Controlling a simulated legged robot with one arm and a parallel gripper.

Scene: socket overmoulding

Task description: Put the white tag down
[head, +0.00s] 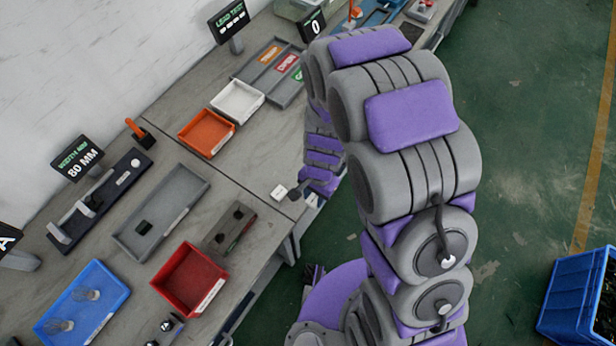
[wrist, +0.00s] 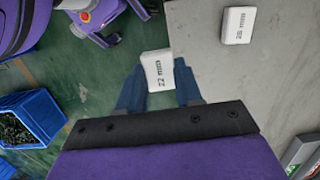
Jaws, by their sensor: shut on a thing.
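A white tag (wrist: 158,70) printed with what looks like "22 mm" is between the two blue fingers of my gripper (wrist: 159,78) in the wrist view. My gripper is shut on it. The tag is beside the table edge, with green floor behind most of it. A second white tag (wrist: 238,25), its print too small to read surely, lies flat on the grey table (wrist: 225,75), apart from my gripper. In the head view a white tag (head: 279,192) lies near the table's front edge. My arm hides most of my gripper there.
On the table, a grey block fixture (head: 229,228), a red bin (head: 190,280), a grey tray (head: 160,213), an orange bin (head: 206,132) and a white bin (head: 237,101) stand left of my arm. A blue crate (head: 580,297) stands on the floor. Bare table surrounds the lying tag.

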